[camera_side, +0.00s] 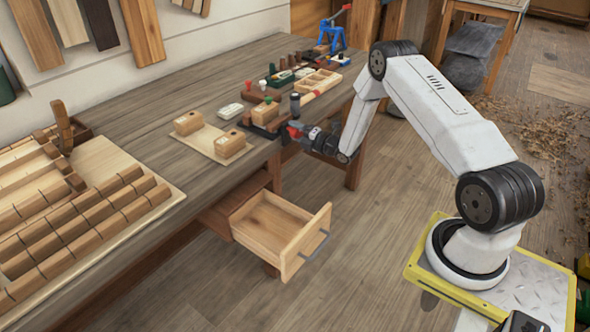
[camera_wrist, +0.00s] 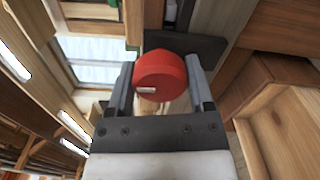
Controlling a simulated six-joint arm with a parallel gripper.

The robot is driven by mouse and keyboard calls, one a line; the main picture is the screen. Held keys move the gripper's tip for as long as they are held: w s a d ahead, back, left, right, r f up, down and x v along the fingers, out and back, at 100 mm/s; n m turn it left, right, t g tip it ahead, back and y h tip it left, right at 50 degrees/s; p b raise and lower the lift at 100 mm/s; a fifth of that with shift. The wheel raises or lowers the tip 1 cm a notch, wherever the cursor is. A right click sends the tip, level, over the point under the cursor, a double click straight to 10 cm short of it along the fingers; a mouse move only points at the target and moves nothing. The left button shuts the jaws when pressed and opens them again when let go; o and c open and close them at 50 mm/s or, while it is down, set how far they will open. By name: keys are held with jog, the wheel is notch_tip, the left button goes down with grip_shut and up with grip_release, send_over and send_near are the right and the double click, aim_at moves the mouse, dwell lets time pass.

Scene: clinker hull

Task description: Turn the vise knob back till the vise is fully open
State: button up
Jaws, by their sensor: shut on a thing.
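The red vise knob (camera_wrist: 161,76) shows in the wrist view, round, with a small pale mark on its face. My gripper (camera_wrist: 160,85) has one finger on each side of the knob and is shut on it. In the side view my gripper (camera_side: 298,134) reaches the bench's front edge, where a bit of red shows at its tip. The vise (camera_side: 262,128) sits at that edge, dark with wooden parts. How far its jaws stand apart cannot be told, as it is small and partly hidden.
An open wooden drawer (camera_side: 284,226) juts out below the bench, left of my gripper. Wooden blocks on a board (camera_side: 213,140) lie left of the vise. A wooden tray (camera_side: 316,84), small tools and a blue device (camera_side: 331,36) stand farther back.

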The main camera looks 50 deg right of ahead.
jog(key=shift+n, duration=1.8)
jog(key=o, duration=1.1)
jog(key=shift+o, duration=0.2)
jog(key=shift+s, duration=0.1)
jog(key=s, duration=0.7)
jog(key=shift+w, duration=0.15)
